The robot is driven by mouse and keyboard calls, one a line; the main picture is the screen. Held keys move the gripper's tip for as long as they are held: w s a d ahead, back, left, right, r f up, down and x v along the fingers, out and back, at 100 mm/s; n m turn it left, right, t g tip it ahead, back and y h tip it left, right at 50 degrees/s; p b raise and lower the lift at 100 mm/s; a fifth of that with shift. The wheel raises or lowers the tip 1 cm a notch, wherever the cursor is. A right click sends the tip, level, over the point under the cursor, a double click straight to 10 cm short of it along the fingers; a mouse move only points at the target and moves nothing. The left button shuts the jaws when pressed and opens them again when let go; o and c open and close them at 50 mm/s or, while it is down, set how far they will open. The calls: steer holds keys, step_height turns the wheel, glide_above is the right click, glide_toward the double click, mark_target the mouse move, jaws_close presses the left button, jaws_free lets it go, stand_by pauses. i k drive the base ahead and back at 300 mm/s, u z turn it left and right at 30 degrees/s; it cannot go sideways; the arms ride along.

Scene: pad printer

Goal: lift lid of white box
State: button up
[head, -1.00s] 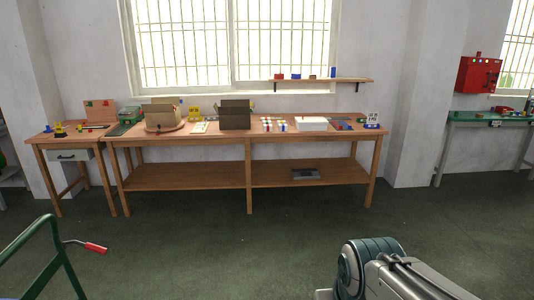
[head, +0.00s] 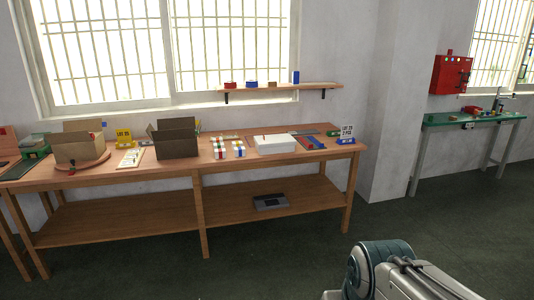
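The white box (head: 275,143) sits on the wooden workbench (head: 170,172), right of its middle. It looks closed, with a pale flat lid on top and a small red mark near its back left. My arm shows at the bottom right of the head view, well short of the bench. My gripper is out of the picture.
Left of the white box are small coloured blocks (head: 228,151), a dark open carton (head: 175,137) and a brown carton (head: 79,144). A shelf (head: 275,88) hangs above. The floor (head: 275,262) before the bench is clear.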

mark_target(263, 142)
steer(key=i, duration=3.2)
steer(key=u, duration=0.25)
steer(key=i, duration=0.95)
steer(key=u, duration=0.2)
